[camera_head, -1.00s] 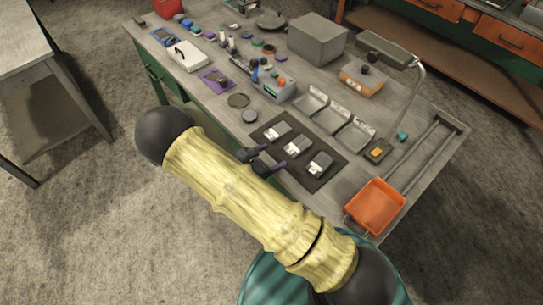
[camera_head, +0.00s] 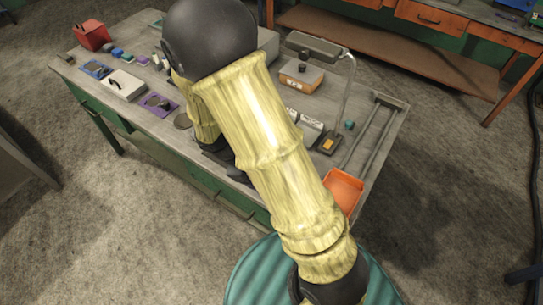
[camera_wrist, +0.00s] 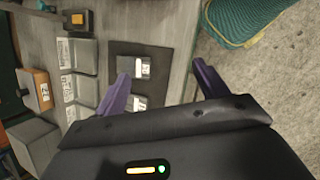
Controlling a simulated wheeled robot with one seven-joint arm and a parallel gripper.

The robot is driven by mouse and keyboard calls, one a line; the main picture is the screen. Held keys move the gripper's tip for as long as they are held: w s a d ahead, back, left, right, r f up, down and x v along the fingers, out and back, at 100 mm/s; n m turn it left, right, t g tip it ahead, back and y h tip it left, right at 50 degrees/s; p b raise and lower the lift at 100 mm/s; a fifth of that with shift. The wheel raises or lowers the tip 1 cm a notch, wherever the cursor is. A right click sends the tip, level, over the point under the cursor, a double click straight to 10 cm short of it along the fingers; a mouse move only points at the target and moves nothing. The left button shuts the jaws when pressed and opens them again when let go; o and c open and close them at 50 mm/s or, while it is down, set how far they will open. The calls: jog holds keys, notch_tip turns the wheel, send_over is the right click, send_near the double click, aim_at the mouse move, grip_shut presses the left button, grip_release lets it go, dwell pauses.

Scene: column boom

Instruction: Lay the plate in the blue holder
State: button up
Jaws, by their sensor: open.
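The blue holder (camera_head: 97,69) lies near the left end of the bench in the head view, with a small dark piece on it. In the head view my arm hides most of the gripper.
A purple holder (camera_head: 157,104) with a dark piece and a white box (camera_head: 124,85) lie near the blue holder. A red bin (camera_head: 92,35) stands at the far left corner. An orange tray (camera_head: 342,190) is at the right end. Grey trays (camera_wrist: 78,52) lie beside the mat.

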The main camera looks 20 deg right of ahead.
jog(key=s+d+r+m+t+y, duration=0.1)
jog(key=s+r+m+y, duration=0.1)
jog(key=r+m, duration=0.3)
jog(key=s+d+r+m+t+y, duration=0.1)
jog(key=s+r+m+t+y, duration=0.1)
jog(key=r+m, duration=0.3)
jog(key=shift+s+r+m+y, duration=0.15)
jog(key=shift+r+m+y, duration=0.25)
jog(key=shift+y, duration=0.4)
jog(key=shift+d, duration=0.1)
